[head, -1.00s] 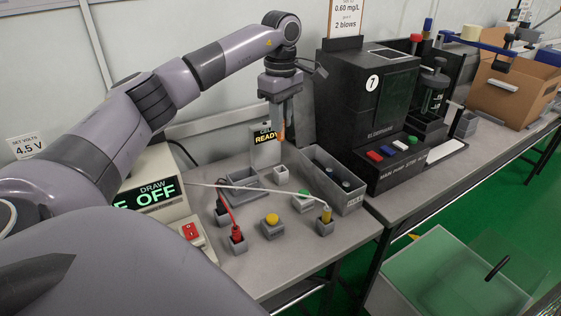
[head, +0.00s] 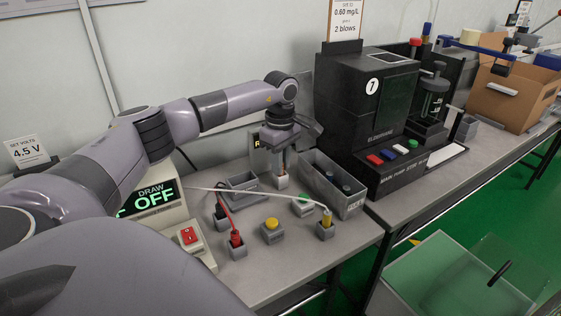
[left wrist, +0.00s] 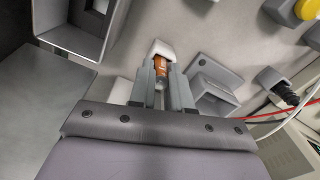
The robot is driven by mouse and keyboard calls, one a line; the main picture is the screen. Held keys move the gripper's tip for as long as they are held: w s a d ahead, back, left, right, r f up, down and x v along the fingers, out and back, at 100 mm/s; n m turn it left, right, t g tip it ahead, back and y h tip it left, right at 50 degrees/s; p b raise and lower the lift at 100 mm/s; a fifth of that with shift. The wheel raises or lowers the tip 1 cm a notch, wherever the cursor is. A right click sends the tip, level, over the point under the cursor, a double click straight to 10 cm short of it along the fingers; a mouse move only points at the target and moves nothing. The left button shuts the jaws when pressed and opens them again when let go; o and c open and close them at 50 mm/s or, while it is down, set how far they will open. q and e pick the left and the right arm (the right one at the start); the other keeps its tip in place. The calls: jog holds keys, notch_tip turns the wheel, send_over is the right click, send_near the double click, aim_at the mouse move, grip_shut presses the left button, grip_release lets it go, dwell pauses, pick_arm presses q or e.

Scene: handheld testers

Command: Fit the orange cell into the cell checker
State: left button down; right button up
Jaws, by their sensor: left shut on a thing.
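My right gripper is not in view.
A long grey bin (head: 333,187) stands close on the right. A grey open holder (head: 241,186) stands to the left. A yellow button (head: 272,224), a red plug (head: 236,240) and a yellow plug (head: 326,219) are nearer. A black machine (head: 365,110) rises at the back right.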

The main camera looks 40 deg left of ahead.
pick_arm(q)
jog(key=shift+f, duration=0.1)
jog(key=c, duration=1.1)
grip_release()
notch_tip(320, 180, up, 12)
jog(key=shift+r+p, duration=0.15)
jog(key=shift+p, duration=0.35)
